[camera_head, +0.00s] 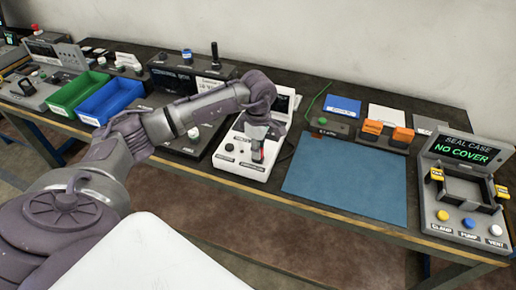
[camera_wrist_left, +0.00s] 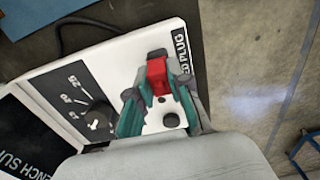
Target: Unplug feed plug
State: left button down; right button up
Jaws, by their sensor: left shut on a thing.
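The feed plug is a small red block (camera_wrist_left: 157,76) in the left wrist view. It sits between the teal-padded fingers of my left gripper (camera_wrist_left: 158,92), which is shut on it. The white bench supply unit (camera_head: 232,158) is under the gripper in the head view; it also shows in the left wrist view (camera_wrist_left: 110,65) with a black dial (camera_wrist_left: 95,122) and a label partly reading "PLUG". In the head view my left gripper (camera_head: 258,150) points down at the unit's front right. The fingers hide the plug's lower end, so I cannot tell whether it is seated. My right gripper is not in view.
A blue mat (camera_head: 345,180) lies right of the unit. The seal case station (camera_head: 465,190) stands at the far right, with orange blocks (camera_head: 388,133) behind the mat. A dark box (camera_head: 190,75), a blue bin (camera_head: 110,100) and a green bin (camera_head: 78,92) are to the left.

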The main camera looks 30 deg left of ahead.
pick_arm(q)
jog(key=shift+f, duration=0.4)
jog(key=c, duration=1)
grip_release()
jog(key=shift+r, duration=0.1)
notch_tip(320, 180, up, 12)
